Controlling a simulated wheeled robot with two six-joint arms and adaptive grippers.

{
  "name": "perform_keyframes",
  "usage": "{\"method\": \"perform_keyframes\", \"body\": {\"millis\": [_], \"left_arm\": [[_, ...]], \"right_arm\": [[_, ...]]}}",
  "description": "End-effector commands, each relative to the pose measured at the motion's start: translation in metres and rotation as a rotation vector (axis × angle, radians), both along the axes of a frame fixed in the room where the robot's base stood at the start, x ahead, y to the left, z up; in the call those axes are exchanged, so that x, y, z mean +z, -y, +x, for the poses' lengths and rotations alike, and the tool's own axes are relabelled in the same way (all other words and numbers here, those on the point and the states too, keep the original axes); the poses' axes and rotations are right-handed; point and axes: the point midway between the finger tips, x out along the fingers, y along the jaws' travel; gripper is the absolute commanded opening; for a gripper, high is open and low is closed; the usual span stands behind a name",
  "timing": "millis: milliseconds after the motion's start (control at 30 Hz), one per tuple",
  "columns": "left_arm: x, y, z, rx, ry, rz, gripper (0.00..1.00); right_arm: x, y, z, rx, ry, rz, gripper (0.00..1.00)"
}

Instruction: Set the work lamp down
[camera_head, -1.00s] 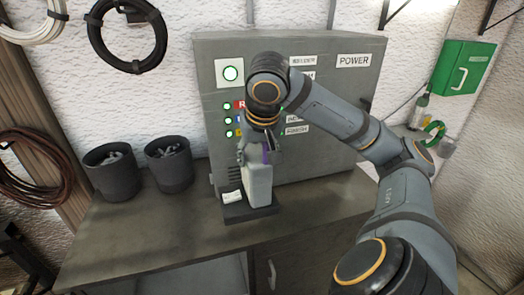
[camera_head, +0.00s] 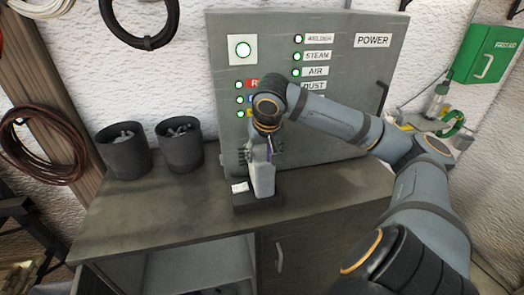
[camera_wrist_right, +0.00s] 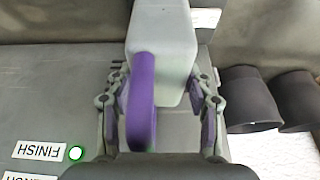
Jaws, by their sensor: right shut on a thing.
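The work lamp has a pale grey body (camera_head: 264,179) and a purple handle (camera_wrist_right: 141,100). It is upright at a small dark stand (camera_head: 243,207) on the bench, in front of the grey cabinet. Whether its bottom touches the stand is hard to tell. My right gripper (camera_head: 262,148) points down at the lamp's top and is shut on it. In the right wrist view, the fingers (camera_wrist_right: 158,100) lie on both sides of the handle, with the pale body (camera_wrist_right: 162,35) beyond. My left gripper is not in view.
The grey cabinet (camera_head: 340,125) with lit green indicators stands close behind the lamp. Two dark bins (camera_head: 124,158) (camera_head: 181,150) stand on the bench (camera_head: 150,215) to the left. A bottle and a green coil (camera_head: 450,125) are at the right. The bench's front left is clear.

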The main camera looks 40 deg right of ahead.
Motion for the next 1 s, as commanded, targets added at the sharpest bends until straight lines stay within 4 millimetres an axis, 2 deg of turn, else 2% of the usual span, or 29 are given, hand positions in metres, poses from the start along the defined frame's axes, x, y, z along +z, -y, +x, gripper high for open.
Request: {"method": "perform_keyframes", "body": {"millis": [333,367,500,833,933,1000], "left_arm": [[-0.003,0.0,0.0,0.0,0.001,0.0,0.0],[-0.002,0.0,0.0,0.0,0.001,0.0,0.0],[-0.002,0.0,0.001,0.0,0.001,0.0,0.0],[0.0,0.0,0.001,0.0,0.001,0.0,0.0],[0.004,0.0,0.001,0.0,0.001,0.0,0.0],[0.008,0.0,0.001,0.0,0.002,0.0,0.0]], "right_arm": [[-0.002,0.0,0.0,-0.001,0.004,-0.001,0.0],[-0.002,0.0,0.0,0.0,0.0,0.001,0.55],[-0.002,0.0,0.0,0.0,0.0,0.001,0.74],[0.0,0.0,0.0,0.0,0.0,0.0,0.75],[0.01,-0.002,-0.002,0.0,0.002,0.0,0.75],[0.024,-0.004,-0.006,0.001,0.006,0.0,0.75]]}}
